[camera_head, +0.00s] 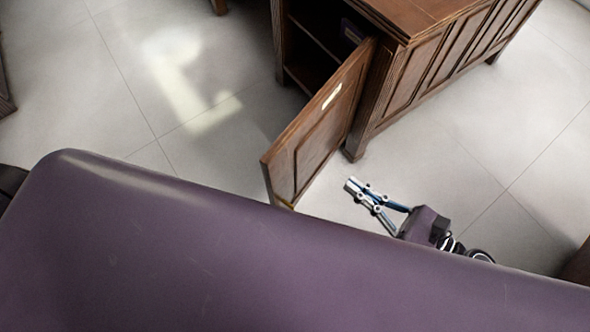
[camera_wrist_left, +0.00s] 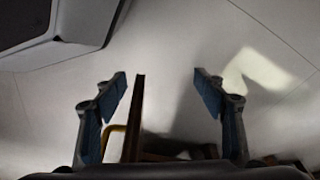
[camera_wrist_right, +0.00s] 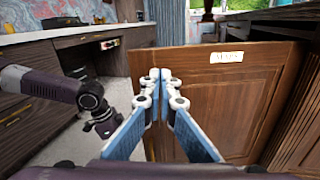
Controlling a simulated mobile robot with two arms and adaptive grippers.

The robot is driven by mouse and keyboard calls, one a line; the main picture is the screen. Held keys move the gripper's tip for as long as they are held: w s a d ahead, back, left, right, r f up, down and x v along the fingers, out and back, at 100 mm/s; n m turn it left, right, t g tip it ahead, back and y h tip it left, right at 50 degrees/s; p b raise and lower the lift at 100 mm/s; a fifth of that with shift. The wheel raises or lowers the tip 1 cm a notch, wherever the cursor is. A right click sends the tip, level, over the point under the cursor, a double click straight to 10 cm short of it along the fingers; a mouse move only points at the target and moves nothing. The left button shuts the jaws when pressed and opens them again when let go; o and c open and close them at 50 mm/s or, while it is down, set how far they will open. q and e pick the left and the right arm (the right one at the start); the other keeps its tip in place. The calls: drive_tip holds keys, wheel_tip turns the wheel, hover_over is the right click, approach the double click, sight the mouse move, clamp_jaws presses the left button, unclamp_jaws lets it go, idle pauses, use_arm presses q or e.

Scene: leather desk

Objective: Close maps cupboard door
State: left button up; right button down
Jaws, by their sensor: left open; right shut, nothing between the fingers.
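The maps cupboard door (camera_head: 315,130) is brown panelled wood and stands swung open from the desk cabinet. Its pale label, reading MAPS (camera_wrist_right: 227,58), shows in the right wrist view. My right gripper (camera_head: 350,186) is shut and empty, on the labelled side of the door; in the right wrist view its fingertips (camera_wrist_right: 154,76) overlap the door face, and contact is unclear. My left gripper (camera_wrist_left: 163,80) is open in the left wrist view, with the thin door edge (camera_wrist_left: 135,115) between its fingers, nearer the left one. A brass handle (camera_wrist_left: 113,128) shows beside that edge.
The desk cabinet (camera_head: 425,75) stands beyond the door, with a dark shelved interior (camera_head: 308,45) exposed. A purple item (camera_head: 352,30) shows inside it. Pale tiled floor (camera_head: 480,170) is clear to the right. Dark cabinets (camera_wrist_right: 35,75) stand at left in the right wrist view.

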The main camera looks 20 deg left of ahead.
drive_tip(key=s+n+g, duration=0.1)
drive_tip(key=n, duration=0.1)
drive_tip(key=p, duration=0.2)
approach(283, 149)
drive_tip(key=x, duration=0.6)
drive_tip(key=shift+a, duration=0.1)
use_arm(q)
drive_tip(key=s+f, duration=0.1)
drive_tip(key=f, duration=0.1)
drive_tip(key=s+f, duration=0.2)
drive_tip(key=shift+a, duration=0.15)
use_arm(e)
drive_tip(key=shift+w+a+f, duration=0.1)
drive_tip(key=shift+w+a, duration=0.05)
drive_tip(key=shift+a, duration=0.25)
drive_tip(key=shift+a, duration=0.1)
